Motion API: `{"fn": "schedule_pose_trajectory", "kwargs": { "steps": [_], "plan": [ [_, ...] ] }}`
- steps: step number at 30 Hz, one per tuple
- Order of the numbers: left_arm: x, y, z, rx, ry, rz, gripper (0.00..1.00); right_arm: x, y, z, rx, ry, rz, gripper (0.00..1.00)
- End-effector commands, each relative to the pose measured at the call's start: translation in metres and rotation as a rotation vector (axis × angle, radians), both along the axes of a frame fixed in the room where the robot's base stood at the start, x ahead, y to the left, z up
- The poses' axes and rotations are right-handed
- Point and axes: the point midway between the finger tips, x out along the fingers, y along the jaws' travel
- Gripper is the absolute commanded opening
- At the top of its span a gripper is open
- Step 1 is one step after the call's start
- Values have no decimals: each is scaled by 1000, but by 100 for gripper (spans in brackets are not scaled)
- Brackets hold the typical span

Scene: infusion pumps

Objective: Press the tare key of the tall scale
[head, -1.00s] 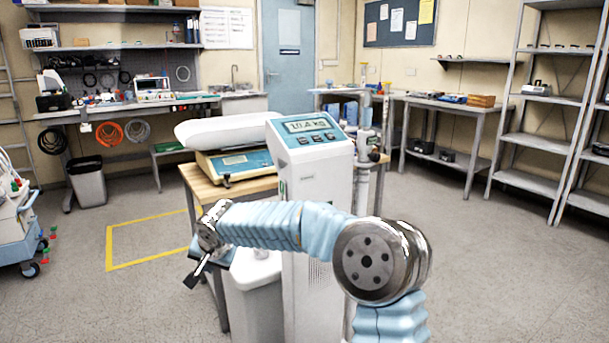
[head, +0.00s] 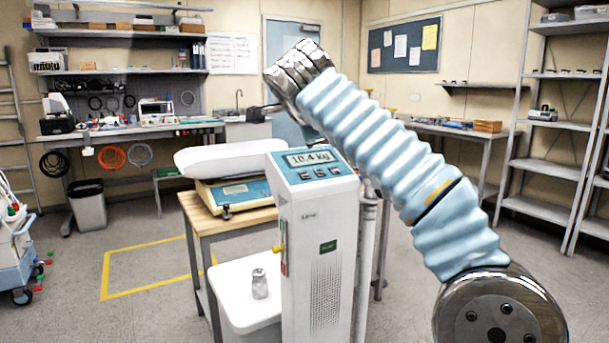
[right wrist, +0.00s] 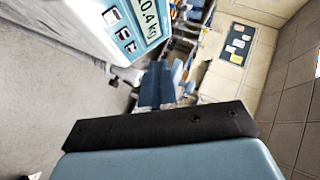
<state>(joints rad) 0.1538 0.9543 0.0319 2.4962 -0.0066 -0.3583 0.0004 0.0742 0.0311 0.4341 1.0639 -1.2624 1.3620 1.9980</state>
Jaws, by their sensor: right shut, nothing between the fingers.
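The tall scale (head: 318,225) is a white column with a blue top panel. Its display (head: 307,158) reads 10.4 kg, and a row of three keys (head: 320,172) sits below it; their labels are too small to read. The panel keys (right wrist: 122,33) also show in the right wrist view, at the top left, sideways. My left gripper is out of view.
A lower scale with a white tray (head: 222,156) stands on a wooden table (head: 200,215) left of the column. Open floor with a yellow outline (head: 135,290) lies at left.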

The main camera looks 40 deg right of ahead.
Motion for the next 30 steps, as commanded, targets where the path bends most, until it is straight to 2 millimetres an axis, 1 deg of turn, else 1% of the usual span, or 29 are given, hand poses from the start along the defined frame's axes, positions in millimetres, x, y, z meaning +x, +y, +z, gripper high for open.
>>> {"fn": "schedule_pose_trajectory", "kwargs": {
  "steps": [1, 2, 9, 14, 20, 21, 30],
  "plan": [
    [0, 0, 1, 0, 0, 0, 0, -5, -5, 8, -8, -18, -14, 0],
    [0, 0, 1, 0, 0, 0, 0, -5, -5, 9, -8, -20, -15, 0],
    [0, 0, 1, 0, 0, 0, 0, -6, -6, 10, -10, -23, -15, 0],
    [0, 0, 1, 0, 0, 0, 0, -4, -7, 7, -10, -23, -14, 0],
    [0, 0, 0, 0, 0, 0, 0, 5, -6, -11, -9, -15, -12, 0],
    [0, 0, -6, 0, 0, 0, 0, 8, -6, -19, -9, -15, -11, 0],
    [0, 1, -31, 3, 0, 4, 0, 29, -7, -60, -7, -12, -7, 0]
  ]
}}
